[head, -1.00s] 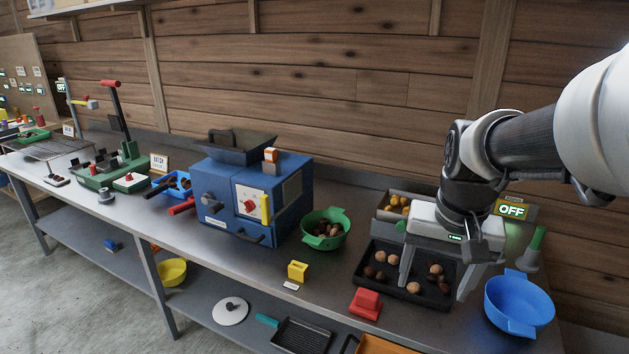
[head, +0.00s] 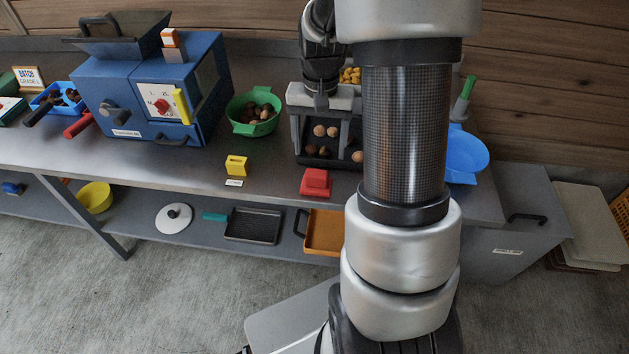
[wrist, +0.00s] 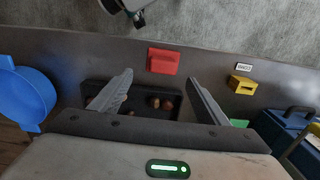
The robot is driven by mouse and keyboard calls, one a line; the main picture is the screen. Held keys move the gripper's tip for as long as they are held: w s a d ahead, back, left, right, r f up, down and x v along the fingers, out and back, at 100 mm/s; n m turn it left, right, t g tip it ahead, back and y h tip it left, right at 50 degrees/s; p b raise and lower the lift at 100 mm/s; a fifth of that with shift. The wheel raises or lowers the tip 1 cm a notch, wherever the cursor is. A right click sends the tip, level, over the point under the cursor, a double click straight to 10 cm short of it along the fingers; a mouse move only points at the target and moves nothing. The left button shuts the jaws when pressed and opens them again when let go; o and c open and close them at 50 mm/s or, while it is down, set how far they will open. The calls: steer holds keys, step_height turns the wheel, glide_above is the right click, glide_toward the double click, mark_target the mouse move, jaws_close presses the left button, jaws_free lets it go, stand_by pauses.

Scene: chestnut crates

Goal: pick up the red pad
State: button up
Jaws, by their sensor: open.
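The red pad (head: 316,183) is a small red block with a raised top part. It lies on the grey bench near its front edge, just in front of the black tray. In the wrist view the red pad (wrist: 163,61) shows beyond my fingertips, near the bench edge, and nothing covers it. My gripper (wrist: 160,85) is open and empty, its two fingers spread above the black tray. In the head view my gripper (head: 325,128) is over the tray, behind the pad, and my arm hides part of the tray.
The black tray (head: 303,160) holds several chestnuts. A yellow block (head: 236,165) stands left of the pad, with a green colander (head: 252,128) and a blue machine (head: 158,95) beyond. A blue bowl (head: 466,157) is at the right. Bare bench lies between the pad and yellow block.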

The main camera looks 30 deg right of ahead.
mark_target(317, 172)
steer(key=f, duration=0.3)
steer(key=f+b, duration=0.1)
steer(key=f, duration=0.6)
steer(key=shift+w+a, duration=0.2)
steer(key=shift+w, duration=0.05)
steer(key=c, duration=1.2)
steer(key=shift+r+p, duration=0.6)
steer(key=shift+r, duration=4.4)
